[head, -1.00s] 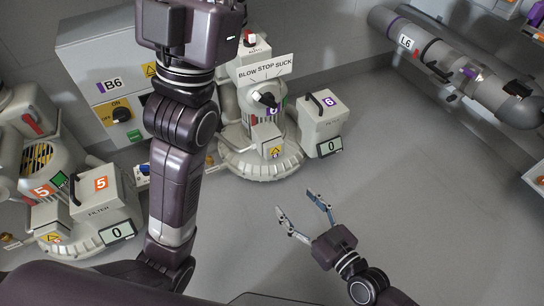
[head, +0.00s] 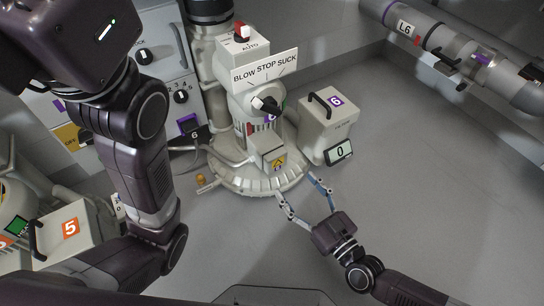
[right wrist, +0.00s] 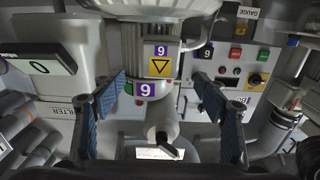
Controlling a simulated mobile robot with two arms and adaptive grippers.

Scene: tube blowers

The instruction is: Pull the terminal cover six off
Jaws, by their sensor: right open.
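Terminal cover six is the small pale box with a yellow warning triangle (head: 268,150), low on the front of blower six (head: 258,180). In the right wrist view, which looks upside down, the cover (right wrist: 161,51) is beyond the fingers, with its triangle and purple number label. My right gripper (head: 297,190) is open and empty, in front of the blower's round base and pointing toward the cover. In the right wrist view its two blue-padded fingers (right wrist: 160,97) are spread wide, apart from the cover. My left arm shows at the left, but its gripper fingers are not visible.
The filter box six (head: 325,125) with a black handle and a "0" display (head: 339,151) stands just right of the cover. A blow/stop/suck knob (head: 266,104) sits above it. Filter box five (head: 72,229) is at lower left. The floor at right is clear.

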